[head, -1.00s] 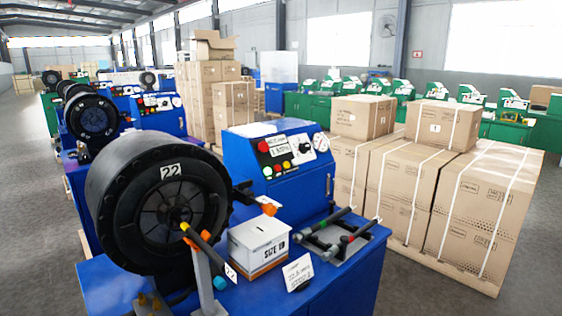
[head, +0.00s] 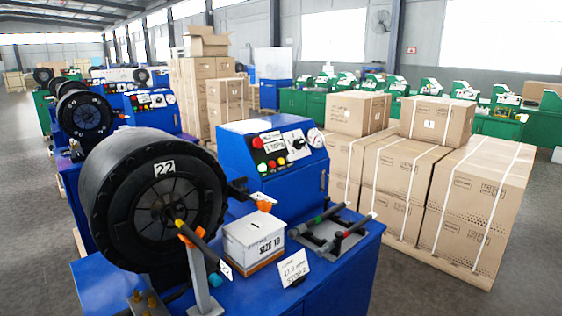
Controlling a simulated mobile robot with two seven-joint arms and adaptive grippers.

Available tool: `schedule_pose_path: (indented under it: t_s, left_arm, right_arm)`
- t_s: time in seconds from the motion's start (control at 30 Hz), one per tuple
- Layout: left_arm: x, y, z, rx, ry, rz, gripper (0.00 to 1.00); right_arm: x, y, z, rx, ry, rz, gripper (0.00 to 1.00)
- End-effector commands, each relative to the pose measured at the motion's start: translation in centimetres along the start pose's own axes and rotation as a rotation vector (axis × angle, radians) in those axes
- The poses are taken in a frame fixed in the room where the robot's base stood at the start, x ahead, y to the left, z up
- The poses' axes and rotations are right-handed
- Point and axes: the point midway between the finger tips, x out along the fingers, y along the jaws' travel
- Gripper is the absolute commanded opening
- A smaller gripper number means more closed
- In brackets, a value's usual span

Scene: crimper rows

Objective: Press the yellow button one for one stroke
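The blue control box (head: 235,160) stands on the blue bench behind the big black crimper head marked 22 (head: 152,200). On its sloped panel is a row of small buttons. The yellow button (head: 281,161) is at the right end of that row, beside a red button (head: 272,164) and a pale green-white one (head: 262,168). A larger red button (head: 257,143) sits above them, next to a dial and a gauge (head: 316,138). Nothing covers the yellow button. Neither gripper is in view.
On the bench are a white box reading SIZE 18 (head: 254,240), a sign card (head: 294,268), a rack with black-handled tools (head: 335,233) and a stand holding a black rod (head: 198,245). Cartons (head: 480,205) are stacked on the right. Grey floor shows at the lower right.

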Motion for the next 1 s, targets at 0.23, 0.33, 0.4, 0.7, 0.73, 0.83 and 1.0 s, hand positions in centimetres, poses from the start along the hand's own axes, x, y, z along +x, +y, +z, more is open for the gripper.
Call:
schedule_pose_path:
  t_s: [0.23, 0.33, 0.4, 0.7, 0.73, 0.83, 1.0]
  left_arm:
    - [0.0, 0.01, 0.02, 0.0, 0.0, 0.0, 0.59]
    - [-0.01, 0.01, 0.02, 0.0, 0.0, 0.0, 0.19]
    - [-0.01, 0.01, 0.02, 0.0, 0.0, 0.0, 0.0]
    - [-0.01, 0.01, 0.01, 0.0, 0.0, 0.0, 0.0]
    - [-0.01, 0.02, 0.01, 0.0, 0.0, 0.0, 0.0]
    - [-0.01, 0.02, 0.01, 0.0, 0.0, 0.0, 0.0]
    - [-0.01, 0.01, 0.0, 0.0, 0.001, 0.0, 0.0]
  right_arm:
    - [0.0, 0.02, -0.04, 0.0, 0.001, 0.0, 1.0]
    - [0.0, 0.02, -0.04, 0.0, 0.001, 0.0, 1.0]
    - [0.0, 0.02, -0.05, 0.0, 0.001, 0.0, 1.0]
    - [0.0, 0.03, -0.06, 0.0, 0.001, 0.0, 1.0]
    - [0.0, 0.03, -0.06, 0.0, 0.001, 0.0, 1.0]
    - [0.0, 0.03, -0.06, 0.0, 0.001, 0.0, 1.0]
    - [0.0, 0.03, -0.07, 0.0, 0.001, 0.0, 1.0]
